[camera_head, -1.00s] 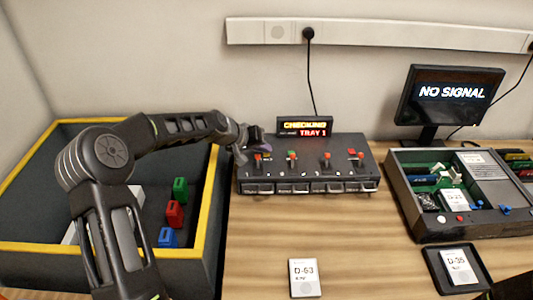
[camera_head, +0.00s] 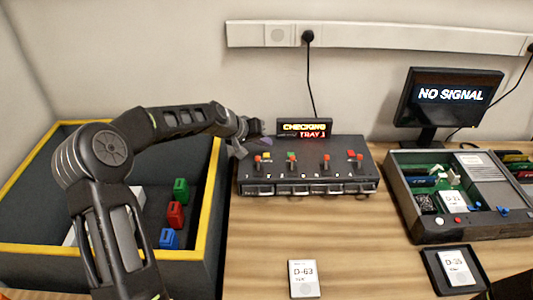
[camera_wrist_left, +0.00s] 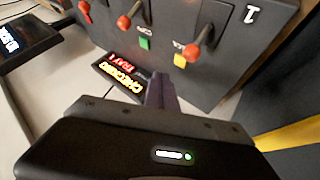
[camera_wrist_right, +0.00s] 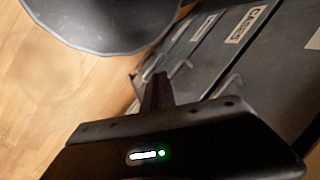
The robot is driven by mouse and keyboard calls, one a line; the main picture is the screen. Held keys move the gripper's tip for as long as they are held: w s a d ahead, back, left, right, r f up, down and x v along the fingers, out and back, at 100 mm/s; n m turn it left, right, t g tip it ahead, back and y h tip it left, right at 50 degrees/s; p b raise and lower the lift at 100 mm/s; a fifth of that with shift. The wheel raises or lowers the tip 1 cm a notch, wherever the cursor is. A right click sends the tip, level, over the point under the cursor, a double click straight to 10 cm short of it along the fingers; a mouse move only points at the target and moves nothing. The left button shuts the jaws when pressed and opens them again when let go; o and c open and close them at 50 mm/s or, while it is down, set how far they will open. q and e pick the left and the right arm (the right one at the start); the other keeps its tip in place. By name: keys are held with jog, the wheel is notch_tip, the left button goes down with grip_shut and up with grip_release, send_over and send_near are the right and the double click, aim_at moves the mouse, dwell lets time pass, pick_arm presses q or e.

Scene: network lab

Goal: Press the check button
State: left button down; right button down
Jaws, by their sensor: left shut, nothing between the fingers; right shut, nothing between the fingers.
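The dark tester box (camera_head: 308,170) stands against the back wall. It has red-knobbed levers and small coloured buttons on top. In the left wrist view a yellow button (camera_wrist_left: 180,61) sits beside one red knob (camera_wrist_left: 193,52), and a green button (camera_wrist_left: 145,43) lies to its left. Their small labels are too blurred to read for certain. The display (camera_head: 304,129) behind the box reads "CHECKING TRAY 1". My left gripper (camera_wrist_left: 160,80) is shut and empty, apart from the buttons, at the box's back left end. My right gripper (camera_wrist_right: 158,80) is shut and empty near a grey case.
A yellow-rimmed bin (camera_head: 212,172) with coloured blocks stands at the left, under my left arm. A monitor (camera_head: 450,95) reads "NO SIGNAL" above an open case (camera_head: 430,228) at the right. A card (camera_head: 304,279) lies on the table; another is in a small tray (camera_head: 434,270).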

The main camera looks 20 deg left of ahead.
aim_at(264, 156)
pick_arm(q)
jog(key=shift+r+p, duration=0.55)
jog(key=shift+r, duration=1)
